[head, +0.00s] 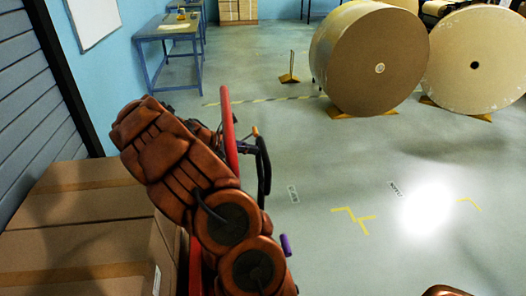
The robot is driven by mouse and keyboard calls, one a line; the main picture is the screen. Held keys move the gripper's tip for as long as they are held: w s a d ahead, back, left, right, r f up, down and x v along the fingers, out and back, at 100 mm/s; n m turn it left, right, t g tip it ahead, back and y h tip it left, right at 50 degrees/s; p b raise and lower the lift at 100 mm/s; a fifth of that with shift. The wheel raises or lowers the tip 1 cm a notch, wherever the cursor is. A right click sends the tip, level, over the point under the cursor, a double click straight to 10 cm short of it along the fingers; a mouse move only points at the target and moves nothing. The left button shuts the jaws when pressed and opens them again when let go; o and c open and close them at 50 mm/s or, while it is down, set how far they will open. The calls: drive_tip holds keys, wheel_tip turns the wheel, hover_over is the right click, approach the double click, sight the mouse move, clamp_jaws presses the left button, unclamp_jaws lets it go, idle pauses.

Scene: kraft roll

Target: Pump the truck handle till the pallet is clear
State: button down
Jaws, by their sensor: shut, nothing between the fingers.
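The truck's red handle (228,125) stands up near the middle left, with a black curved bar (264,168) beside it. My gripper (242,147) is small and dark beside the red handle, partly hidden behind my copper-brown arm. It is shut with nothing in it; I cannot tell if it touches the handle. A red part of the truck (195,265) shows low beside the cartons. Brown cartons (80,235) fill the lower left. The pallet and forks are hidden, so its height off the floor cannot be seen.
Two large kraft rolls (365,60) (478,62) rest on yellow wedges at the upper right. A blue table (168,30) stands along the left wall. A small yellow stand (290,72) is on the floor. Floor on the right is open, with yellow marks (355,219) and bright glare.

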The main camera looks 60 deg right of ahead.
drive_tip(key=w+a+b, duration=0.4)
drive_tip(key=w+a, duration=0.7)
drive_tip(key=w, duration=0.1)
drive_tip(key=r+p+x, duration=0.1)
drive_tip(key=x, duration=1.3)
drive_tip(key=shift+s+d+r+g, duration=0.25)
drive_tip(key=shift+s+r+g, duration=0.05)
drive_tip(key=shift+s+g, duration=0.1)
